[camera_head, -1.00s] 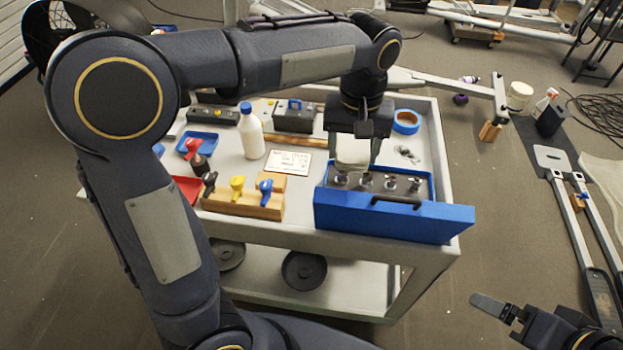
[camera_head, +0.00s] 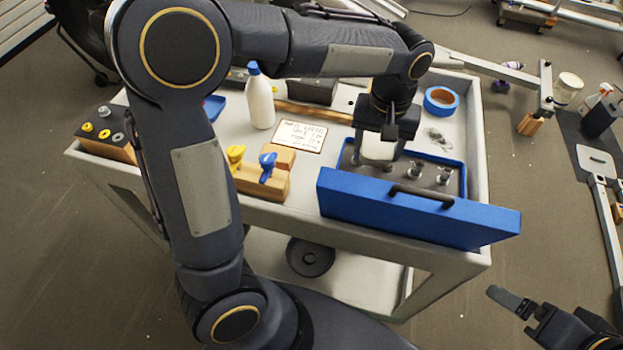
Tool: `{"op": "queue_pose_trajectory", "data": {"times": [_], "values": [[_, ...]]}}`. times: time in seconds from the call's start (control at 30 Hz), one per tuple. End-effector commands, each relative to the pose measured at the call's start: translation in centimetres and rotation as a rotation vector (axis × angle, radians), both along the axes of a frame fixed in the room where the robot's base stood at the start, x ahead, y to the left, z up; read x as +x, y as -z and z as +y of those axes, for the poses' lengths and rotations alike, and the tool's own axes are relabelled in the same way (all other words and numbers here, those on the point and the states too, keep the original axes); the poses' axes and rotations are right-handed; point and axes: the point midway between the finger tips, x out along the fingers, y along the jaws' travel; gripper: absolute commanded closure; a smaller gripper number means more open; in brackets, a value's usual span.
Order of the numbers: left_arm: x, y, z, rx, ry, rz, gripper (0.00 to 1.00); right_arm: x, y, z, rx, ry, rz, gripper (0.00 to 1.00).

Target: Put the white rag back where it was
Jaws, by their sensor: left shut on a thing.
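The white rag (camera_head: 378,147) is between the fingers of my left gripper (camera_head: 378,150), which is shut on it. They are above the back left part of the open blue case (camera_head: 420,212), over its grey insert with metal pieces (camera_head: 443,174). I cannot tell whether the rag touches the pieces under it. My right gripper (camera_head: 508,308) is low at the bottom right, away from the cart; one finger shows clearly, and its opening is hard to judge.
The cart top (camera_head: 330,180) also holds a white bottle (camera_head: 259,98), a written card (camera_head: 301,135), a blue tape roll (camera_head: 441,100) and a wooden block with yellow and blue valve handles (camera_head: 262,178). The blue case's lid stands along the front edge.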

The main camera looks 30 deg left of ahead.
Motion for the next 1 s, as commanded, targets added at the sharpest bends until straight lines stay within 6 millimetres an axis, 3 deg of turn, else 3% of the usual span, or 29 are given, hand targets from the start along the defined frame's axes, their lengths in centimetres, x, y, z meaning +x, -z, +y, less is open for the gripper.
{"op": "queue_pose_trajectory", "data": {"times": [0.37,0.5,0.7,0.87,1.0], "values": [[-2.5,3.6,7.6,0.001,-0.008,0.002,0.59,0.0,-0.1,0.0,0.000,0.000,-0.001,0.00],[-3.4,6.2,10.1,0.001,-0.005,0.004,0.59,0.0,0.1,0.0,0.000,0.000,-0.001,0.00],[-3.9,8.7,12.1,0.000,-0.002,0.002,0.59,0.0,0.2,0.0,0.000,0.000,0.000,0.00],[-4.2,9.6,12.8,0.001,-0.002,0.002,0.59,0.0,0.3,0.0,0.000,0.000,0.000,0.00],[-4.3,11.8,13.2,0.001,0.002,0.004,0.59,0.0,0.6,0.0,0.000,0.000,0.000,0.00]]}}
